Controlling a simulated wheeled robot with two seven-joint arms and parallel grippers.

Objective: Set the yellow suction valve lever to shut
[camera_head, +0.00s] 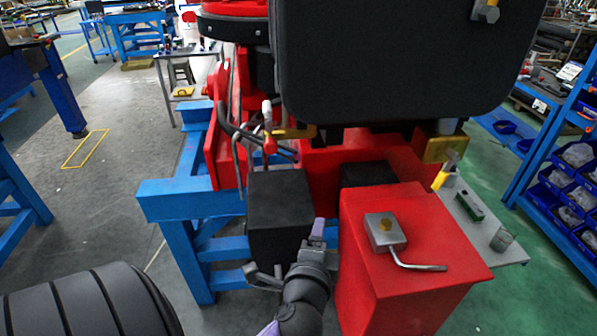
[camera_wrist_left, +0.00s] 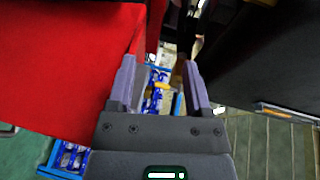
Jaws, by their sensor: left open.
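Yellow parts show in the head view, and I cannot tell which is the suction valve lever. A yellow-handled piece with a grey end (camera_head: 445,171) stands tilted right of the red box. A brass-yellow bar (camera_head: 293,132) lies level left of centre, and a yellow bracket (camera_head: 445,148) sits under the black housing. My left gripper (camera_head: 290,254) is low in the middle, beside the black block and the red box, apart from these yellow parts. In the left wrist view its fingers (camera_wrist_left: 160,80) are open, with nothing held between them.
The red box (camera_head: 430,255) carries a grey block with a bent rod (camera_head: 385,232). The big black housing (camera_head: 400,60) hangs above. A blue frame (camera_head: 180,200) is at left; blue bins (camera_head: 575,185) are at right.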

